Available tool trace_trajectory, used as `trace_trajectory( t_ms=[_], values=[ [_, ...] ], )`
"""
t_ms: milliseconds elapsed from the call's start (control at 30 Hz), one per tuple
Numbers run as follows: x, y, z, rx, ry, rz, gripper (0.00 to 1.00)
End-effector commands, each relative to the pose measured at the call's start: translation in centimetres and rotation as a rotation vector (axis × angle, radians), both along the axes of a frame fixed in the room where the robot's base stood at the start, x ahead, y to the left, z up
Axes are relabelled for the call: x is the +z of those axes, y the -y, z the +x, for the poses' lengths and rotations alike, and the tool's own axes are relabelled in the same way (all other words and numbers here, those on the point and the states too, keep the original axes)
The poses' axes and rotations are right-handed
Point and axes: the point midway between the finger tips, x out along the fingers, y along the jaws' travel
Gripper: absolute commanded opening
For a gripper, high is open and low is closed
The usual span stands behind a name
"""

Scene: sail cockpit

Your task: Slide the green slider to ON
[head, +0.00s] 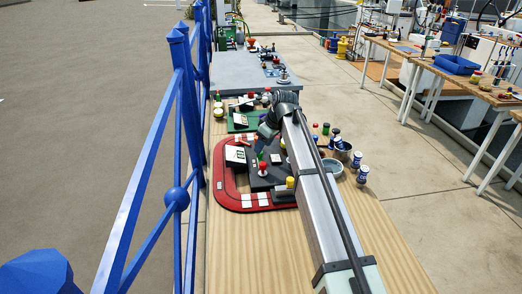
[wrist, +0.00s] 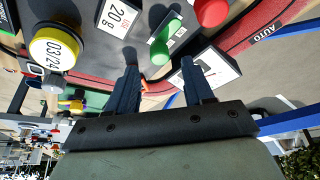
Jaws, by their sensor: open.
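A green, rounded, elongated piece (wrist: 165,38) shows in the wrist view on the dark panel, with small white labels beside it that I cannot read. It looks like the green slider, but I cannot tell which end is ON. In the head view a small green piece (head: 260,155) stands near the middle of the dark panel. My gripper (wrist: 160,75) is open, its two dark blue fingers apart and pointing toward the panel. The green piece lies just beyond the gap between the fingertips, and nothing is seen held. In the head view my gripper (head: 267,132) is partly hidden by my arm.
A red knob (wrist: 211,11) stands close beside the green piece. A yellow round piece marked 03/24 (wrist: 57,50), a "20 g" card (wrist: 122,14) and another white card (wrist: 212,70) are nearby. A red track (head: 222,192) rings the panel. A blue railing (head: 150,150) runs along the left.

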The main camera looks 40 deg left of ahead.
Motion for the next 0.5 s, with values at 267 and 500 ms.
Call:
trace_trajectory(
  t_ms=[267, 500],
  values=[
    [-2.8, -1.2, 0.0, 0.001, 0.0, 0.0, 0.52],
    [-3.4, -1.4, 0.0, 0.0, 0.0, 0.0, 0.52]
  ],
)
